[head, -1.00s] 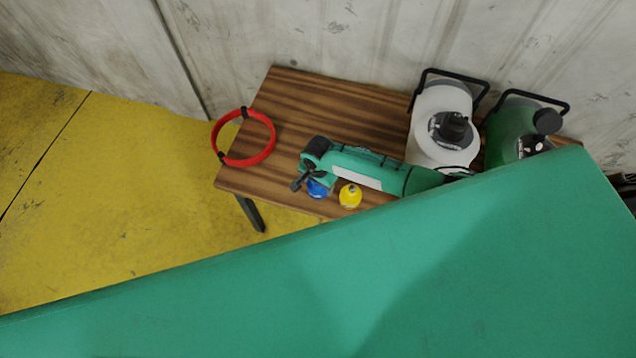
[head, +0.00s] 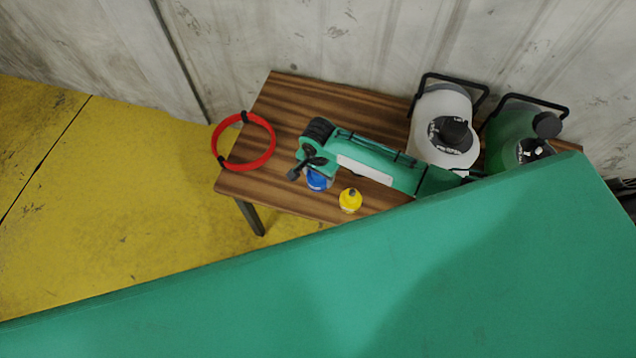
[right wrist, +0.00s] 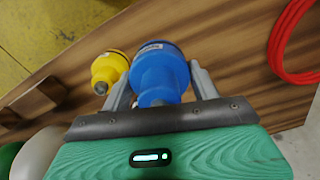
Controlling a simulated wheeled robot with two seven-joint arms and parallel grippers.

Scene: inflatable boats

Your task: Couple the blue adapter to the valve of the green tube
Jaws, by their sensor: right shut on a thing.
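The blue adapter (head: 317,180) is a short, stepped round piece above or on the wooden table, partly hidden by my right gripper (head: 311,172) in the head view. In the right wrist view, the blue adapter (right wrist: 160,75) sits between the two grey fingers of my right gripper (right wrist: 162,88), which is shut on it. I cannot tell how far its base is above the wood. My left gripper is out of view. No valve shows in these views.
A yellow adapter (head: 350,201) stands on the wooden table (head: 290,95), close beside the blue one. A red ring (head: 270,150) overhangs the table's left edge. A white canister (head: 428,135) and a green canister (head: 500,125) stand at the right, near the metal wall.

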